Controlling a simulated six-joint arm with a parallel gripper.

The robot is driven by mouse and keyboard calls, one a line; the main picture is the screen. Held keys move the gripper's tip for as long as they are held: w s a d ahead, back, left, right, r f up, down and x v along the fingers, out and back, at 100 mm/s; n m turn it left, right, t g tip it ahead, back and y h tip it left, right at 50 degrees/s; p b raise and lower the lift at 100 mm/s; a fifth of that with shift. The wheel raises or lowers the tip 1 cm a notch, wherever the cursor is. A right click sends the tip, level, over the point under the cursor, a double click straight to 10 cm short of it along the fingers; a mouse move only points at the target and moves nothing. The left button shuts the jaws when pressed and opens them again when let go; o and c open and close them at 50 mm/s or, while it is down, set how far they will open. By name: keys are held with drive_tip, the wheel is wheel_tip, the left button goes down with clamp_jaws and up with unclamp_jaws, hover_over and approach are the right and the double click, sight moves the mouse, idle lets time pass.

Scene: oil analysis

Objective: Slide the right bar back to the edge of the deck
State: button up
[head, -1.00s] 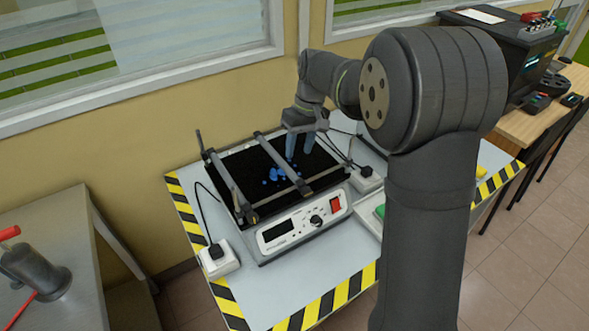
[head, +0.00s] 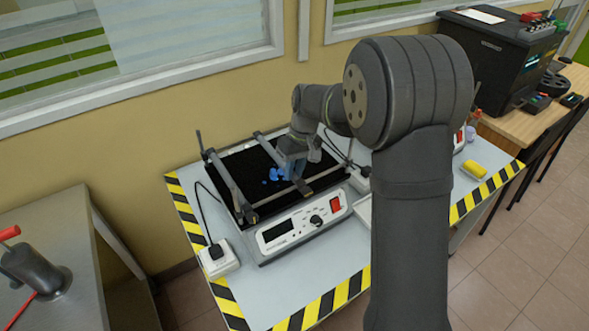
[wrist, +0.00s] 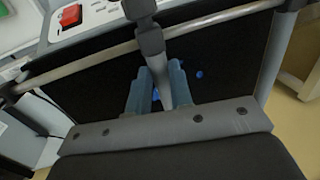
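The black shaker deck (head: 240,164) carries two grey cross bars inside a rail frame. The right bar (head: 267,148) slants across the deck right of its middle, its near clamp (head: 304,188) by the front rail. In the wrist view the right bar (wrist: 158,68) runs between my two blue fingers. My gripper (head: 291,172) is low over the deck at the right bar, with a finger on each side of it. The fingers (wrist: 160,88) look spread wider than the bar. Their tips and any contact are hard to see. The left bar (head: 229,186) lies near the deck's left edge.
Blue spots (head: 275,174) mark the deck between the bars. The front panel (head: 300,227) has a display, knob and red switch. White power blocks with cables (head: 218,259) stand left and right of the shaker. The deck right of the right bar looks free.

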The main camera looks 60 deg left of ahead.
clamp_jaws()
drive_tip(key=w, duration=1.2)
drive_tip(key=shift+w, duration=0.25)
drive_tip(key=o, duration=0.8)
unclamp_jaws()
drive_tip(key=shift+r, duration=0.1)
drive_tip(key=w+r, duration=0.1)
drive_tip(key=r, duration=0.4)
drive_tip(key=w+r, duration=0.1)
drive_tip(key=r, duration=0.5)
drive_tip(key=w+r, duration=0.1)
drive_tip(key=r, duration=0.5)
drive_tip(key=shift+w, duration=0.15)
drive_tip(key=shift+f, duration=0.1)
